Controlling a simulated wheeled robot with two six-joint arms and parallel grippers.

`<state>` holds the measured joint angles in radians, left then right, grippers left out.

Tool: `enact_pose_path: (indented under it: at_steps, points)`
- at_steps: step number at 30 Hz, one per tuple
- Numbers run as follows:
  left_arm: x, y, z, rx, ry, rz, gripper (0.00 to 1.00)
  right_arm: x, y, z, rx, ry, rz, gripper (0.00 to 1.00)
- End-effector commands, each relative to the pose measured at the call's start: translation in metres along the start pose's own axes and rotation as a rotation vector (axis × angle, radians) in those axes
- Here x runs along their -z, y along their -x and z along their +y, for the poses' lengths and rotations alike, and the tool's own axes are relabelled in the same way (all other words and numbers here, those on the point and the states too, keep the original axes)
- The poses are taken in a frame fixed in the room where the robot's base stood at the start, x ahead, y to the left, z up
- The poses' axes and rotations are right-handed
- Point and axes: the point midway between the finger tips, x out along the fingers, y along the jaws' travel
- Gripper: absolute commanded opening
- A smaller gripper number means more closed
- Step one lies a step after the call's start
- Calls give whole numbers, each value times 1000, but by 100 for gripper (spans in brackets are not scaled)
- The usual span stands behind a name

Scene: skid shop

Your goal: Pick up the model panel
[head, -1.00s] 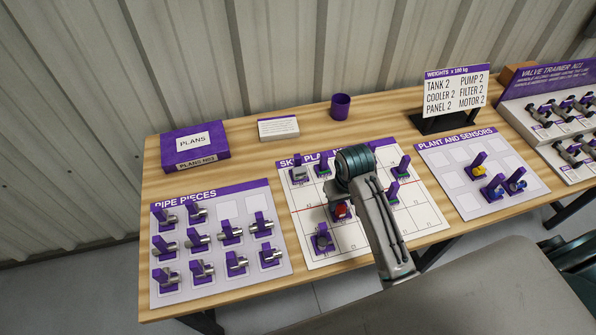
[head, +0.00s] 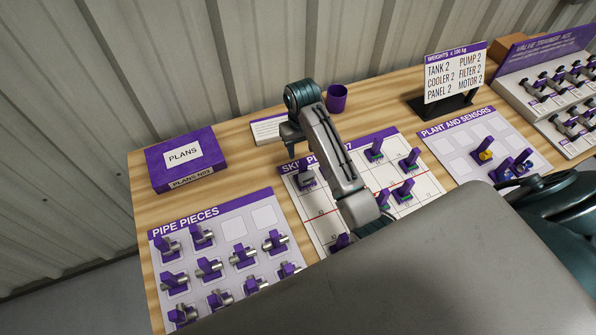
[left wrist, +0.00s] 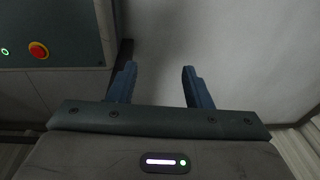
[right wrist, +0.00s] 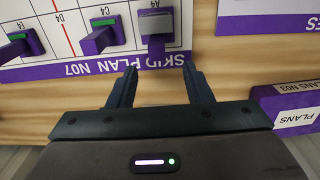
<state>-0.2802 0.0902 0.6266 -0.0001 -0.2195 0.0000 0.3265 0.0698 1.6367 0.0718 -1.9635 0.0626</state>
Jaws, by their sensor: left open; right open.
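The skid plan board (head: 432,182) lies on the table with several small models on purple holders. I cannot tell for sure which is the model panel. A grey block-shaped model (head: 306,179) stands at the board's far left corner; it also shows in the right wrist view (right wrist: 155,22), by mark A4. A green-based model (right wrist: 103,36) stands beside it there. My right gripper (right wrist: 157,76) is open and empty, pointing at the board's title edge close to the grey model; in the head view my arm partly hides it. My left gripper (left wrist: 158,77) is open and empty, away from the table.
The pipe pieces board (head: 235,228) lies left and the plant and sensors board (head: 455,165) right, both with models. A plans box (head: 182,157), a white card (head: 266,130), a purple cup (head: 337,98) and the weights sign (head: 455,75) stand along the back.

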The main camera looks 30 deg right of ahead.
Motion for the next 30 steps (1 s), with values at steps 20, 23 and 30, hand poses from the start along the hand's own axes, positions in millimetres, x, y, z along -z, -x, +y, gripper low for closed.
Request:
enact_pose_path:
  at_steps: [20, 23, 30]
  points:
    - [-4, 36, 7, -10, 3, -9, 45, -5, -80, 2, 0, 1, -3, 45]
    - [-4, 36, 6, -9, 3, -8, 45, -5, -86, 2, 0, 1, -1, 45]
    - [-18, 36, 6, -9, 2, -26, 45, -5, -88, 2, 0, 2, 1, 42]
